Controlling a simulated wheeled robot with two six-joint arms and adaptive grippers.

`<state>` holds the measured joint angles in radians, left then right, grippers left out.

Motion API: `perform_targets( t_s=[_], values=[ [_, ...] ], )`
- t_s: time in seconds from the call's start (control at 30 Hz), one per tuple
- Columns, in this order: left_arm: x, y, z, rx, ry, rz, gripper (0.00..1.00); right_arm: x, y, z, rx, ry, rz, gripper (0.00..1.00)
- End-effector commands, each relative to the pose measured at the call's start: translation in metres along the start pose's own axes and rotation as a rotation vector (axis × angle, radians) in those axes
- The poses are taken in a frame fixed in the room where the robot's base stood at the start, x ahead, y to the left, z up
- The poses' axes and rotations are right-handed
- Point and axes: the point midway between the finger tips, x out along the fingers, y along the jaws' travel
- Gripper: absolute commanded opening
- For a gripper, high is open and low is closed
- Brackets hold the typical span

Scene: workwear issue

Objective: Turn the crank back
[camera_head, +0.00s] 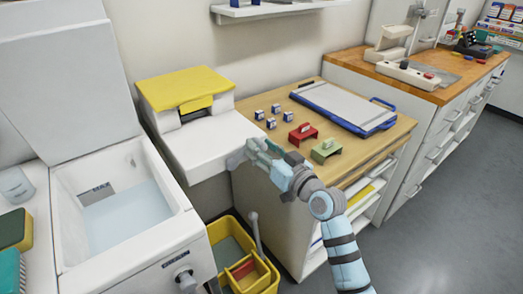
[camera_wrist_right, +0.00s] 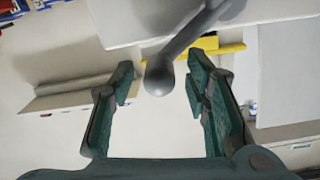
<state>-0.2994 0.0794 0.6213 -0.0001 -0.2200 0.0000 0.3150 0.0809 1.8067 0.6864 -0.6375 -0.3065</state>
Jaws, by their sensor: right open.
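The crank (camera_wrist_right: 195,42) shows in the right wrist view as a grey arm with a round knob (camera_wrist_right: 158,78) at its end. The arm runs from the knob to the top right of that view. My right gripper (camera_wrist_right: 160,92) is open, with its dark green fingers apart on either side of the knob. I cannot tell whether either finger touches it. In the head view my right gripper (camera_head: 252,152) is at the right side of the white machine with the yellow lid (camera_head: 185,88), where the crank is mostly hidden or hard to tell from the fingers. My left gripper is not in view.
A wooden-topped cabinet (camera_head: 250,102) carries small blue-white boxes (camera_head: 276,109), a red block (camera_head: 303,134), a green block (camera_head: 326,150) and a blue-edged board (camera_head: 345,103). A yellow bucket (camera_head: 262,282) stands below. A white basin (camera_head: 70,240) is at left. The floor at right is clear.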

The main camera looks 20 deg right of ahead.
Motion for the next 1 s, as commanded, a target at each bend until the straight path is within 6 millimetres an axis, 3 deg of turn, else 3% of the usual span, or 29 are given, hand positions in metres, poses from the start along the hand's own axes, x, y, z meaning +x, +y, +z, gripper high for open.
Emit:
perform_targets(
  t_s=[0.27,0.57,1.0],
  values=[
    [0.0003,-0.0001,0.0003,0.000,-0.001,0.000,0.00,0.0039,-0.0001,-0.0002,0.000,0.000,0.000,0.43],
    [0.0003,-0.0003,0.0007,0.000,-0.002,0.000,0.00,0.0036,-0.0001,-0.0001,0.000,0.000,0.000,0.00],
    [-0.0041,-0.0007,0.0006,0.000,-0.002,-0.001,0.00,-0.0006,0.0038,-0.0036,-0.025,0.001,0.011,0.00]
  ],
)
